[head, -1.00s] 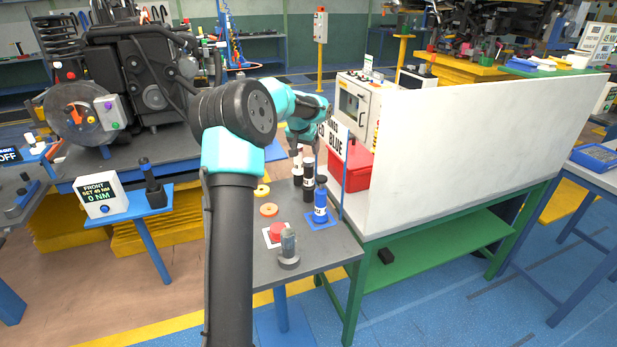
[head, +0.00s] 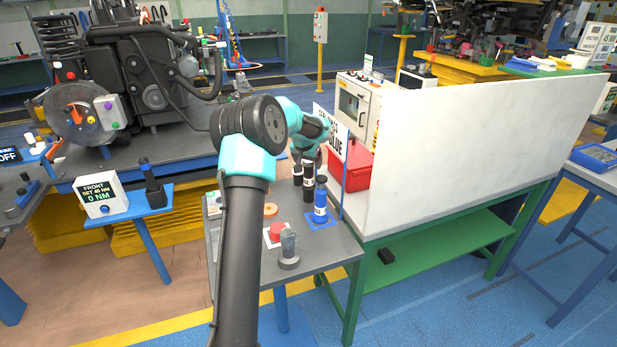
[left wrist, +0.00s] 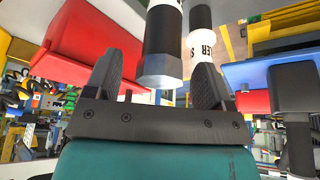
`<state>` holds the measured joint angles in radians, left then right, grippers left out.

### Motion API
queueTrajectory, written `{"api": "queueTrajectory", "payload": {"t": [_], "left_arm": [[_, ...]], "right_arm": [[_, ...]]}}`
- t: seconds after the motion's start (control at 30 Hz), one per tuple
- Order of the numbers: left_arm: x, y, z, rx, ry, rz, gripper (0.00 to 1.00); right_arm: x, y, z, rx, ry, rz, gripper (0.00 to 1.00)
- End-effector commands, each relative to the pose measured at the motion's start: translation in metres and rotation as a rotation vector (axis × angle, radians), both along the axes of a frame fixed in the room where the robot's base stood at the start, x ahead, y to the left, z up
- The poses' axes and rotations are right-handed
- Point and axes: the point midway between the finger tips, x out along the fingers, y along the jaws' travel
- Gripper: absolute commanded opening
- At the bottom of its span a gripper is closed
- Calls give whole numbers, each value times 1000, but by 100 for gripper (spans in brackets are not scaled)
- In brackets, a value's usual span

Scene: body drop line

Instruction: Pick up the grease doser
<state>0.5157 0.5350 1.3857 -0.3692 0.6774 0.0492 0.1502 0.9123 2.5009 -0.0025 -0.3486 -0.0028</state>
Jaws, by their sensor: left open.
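Several dosers or bottles stand at the back right of the grey table: a dark one with a white band (head: 308,184), another dark and white one (head: 297,174) and a blue one (head: 320,207). I cannot read which is the grease doser. My left gripper (head: 306,157) is at the tops of the dark ones. In the left wrist view my left gripper (left wrist: 155,85) is open, with a dark-ended bottle (left wrist: 163,48) between or just beyond its fingers. A second bottle (left wrist: 202,52) with a partly readable white label is by the right finger. My right gripper is not in view.
A red bin (head: 356,168) and a sign (head: 331,135) stand close to the right. A white partition (head: 480,140) stands beyond. A red button (head: 277,231), a grey doser-like piece (head: 289,247) and an orange ring (head: 270,210) sit on the table's front.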

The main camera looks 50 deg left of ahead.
Motion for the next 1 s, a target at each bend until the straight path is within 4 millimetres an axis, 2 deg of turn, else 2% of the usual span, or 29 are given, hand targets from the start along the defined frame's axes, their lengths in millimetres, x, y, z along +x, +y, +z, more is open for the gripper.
{"api": "queueTrajectory", "payload": {"t": [0.03, 0.2, 0.67, 1.0], "left_arm": [[3, 1, -8, -1, 2, 0, 76], [7, 3, -19, -1, 0, 0, 76], [7, 3, -19, 0, -1, 0, 76], [7, 3, -18, -1, -1, 1, 44]], "right_arm": [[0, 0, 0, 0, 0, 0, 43], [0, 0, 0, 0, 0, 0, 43], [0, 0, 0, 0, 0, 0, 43], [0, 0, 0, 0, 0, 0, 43]]}}
